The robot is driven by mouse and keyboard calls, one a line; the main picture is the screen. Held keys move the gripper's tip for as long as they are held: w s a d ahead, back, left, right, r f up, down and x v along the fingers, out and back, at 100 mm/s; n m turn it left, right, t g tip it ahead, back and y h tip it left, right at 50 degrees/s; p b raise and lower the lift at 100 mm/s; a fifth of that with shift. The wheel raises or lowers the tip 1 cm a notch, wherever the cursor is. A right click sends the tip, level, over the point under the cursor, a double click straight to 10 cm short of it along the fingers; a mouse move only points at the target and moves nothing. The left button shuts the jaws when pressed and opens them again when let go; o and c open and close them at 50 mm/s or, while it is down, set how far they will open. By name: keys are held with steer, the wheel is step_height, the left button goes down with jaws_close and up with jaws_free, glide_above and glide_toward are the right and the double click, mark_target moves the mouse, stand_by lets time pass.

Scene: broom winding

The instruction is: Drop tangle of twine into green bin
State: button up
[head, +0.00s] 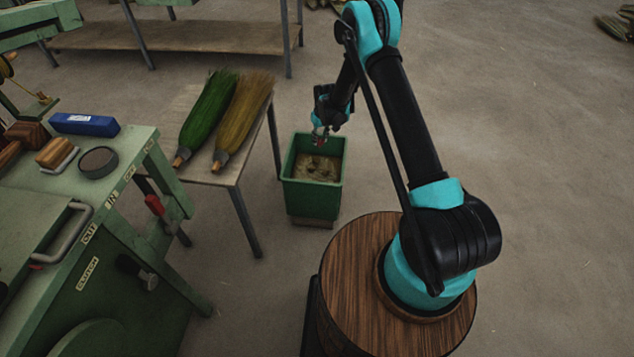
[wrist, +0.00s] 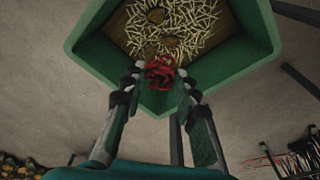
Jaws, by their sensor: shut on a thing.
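The tangle of twine (wrist: 160,73) is a small red bundle. My gripper (wrist: 160,80) is shut on it, with a fingertip on each side. In the head view my gripper (head: 321,131) points down over the green bin (head: 313,198), and a bit of red twine (head: 319,141) shows at its tips. The bin stands on the floor on a low base. It holds pale straw-like scraps and a few brownish round pieces, seen in the wrist view below and beyond the twine. The exact height of the twine above the scraps is hard to tell.
A small table (head: 233,178) with a green broom (head: 209,112) and a tan broom (head: 245,117) stands left of the bin. A green machine (head: 120,185) with a blue box (head: 85,124) is at far left.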

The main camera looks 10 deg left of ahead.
steer(key=shift+f, duration=1.15)
steer(key=o, duration=0.8)
step_height(320, 180, up, 12)
steer(key=s, duration=0.1)
steer(key=shift+s+d, duration=0.25)
steer(key=shift+d, duration=0.2)
